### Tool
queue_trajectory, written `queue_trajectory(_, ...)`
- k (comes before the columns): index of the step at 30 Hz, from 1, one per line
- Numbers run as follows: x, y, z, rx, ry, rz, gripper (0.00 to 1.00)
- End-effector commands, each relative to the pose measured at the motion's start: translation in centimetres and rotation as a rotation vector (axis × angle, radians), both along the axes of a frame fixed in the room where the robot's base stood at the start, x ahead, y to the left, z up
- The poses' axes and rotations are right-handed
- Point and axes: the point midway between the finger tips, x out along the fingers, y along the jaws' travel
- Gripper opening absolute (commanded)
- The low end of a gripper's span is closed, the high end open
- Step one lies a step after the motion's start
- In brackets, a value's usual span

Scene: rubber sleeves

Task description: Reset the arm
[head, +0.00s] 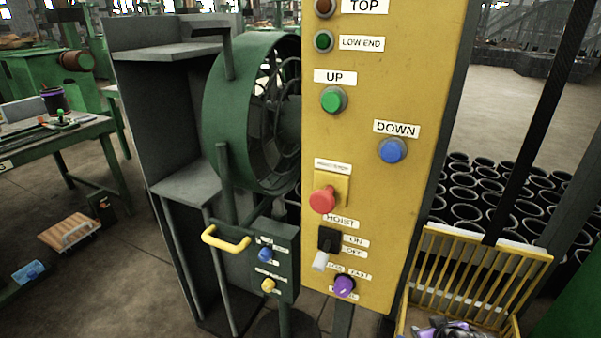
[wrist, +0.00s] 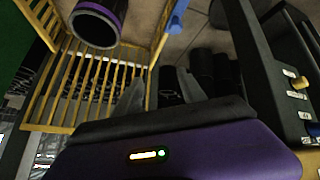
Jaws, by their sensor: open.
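My gripper (wrist: 160,95) shows in the wrist view as a purple body with a lit strip and two grey fingers, which stand apart with nothing seen between them. The fingers point toward a yellow slatted crate (wrist: 85,70). A dark rubber sleeve with a purple band (wrist: 97,22) is at the top left of that view, apart from the fingers. In the head view, a purple and grey shape (head: 450,329) shows at the bottom edge by the yellow crate (head: 480,270); I cannot tell whether it is part of my arm.
A yellow control panel (head: 385,75) with buttons, a red stop and a purple knob stands in front. Left of it are a green fan (head: 225,120) and a small green box (head: 275,250) with a yellow handle. Many black rings (head: 470,200) cover the floor behind the crate.

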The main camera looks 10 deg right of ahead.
Motion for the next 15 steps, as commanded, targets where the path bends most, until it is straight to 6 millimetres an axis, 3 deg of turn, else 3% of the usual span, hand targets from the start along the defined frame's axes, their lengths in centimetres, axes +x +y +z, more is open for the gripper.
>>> queue_trajectory(8, -4.5, 6.9, 5.1, 0.009, -0.389, -0.052, 0.48)
queue_trajectory(15, -11.9, 11.8, 10.8, 0.038, -0.627, -0.058, 0.48)
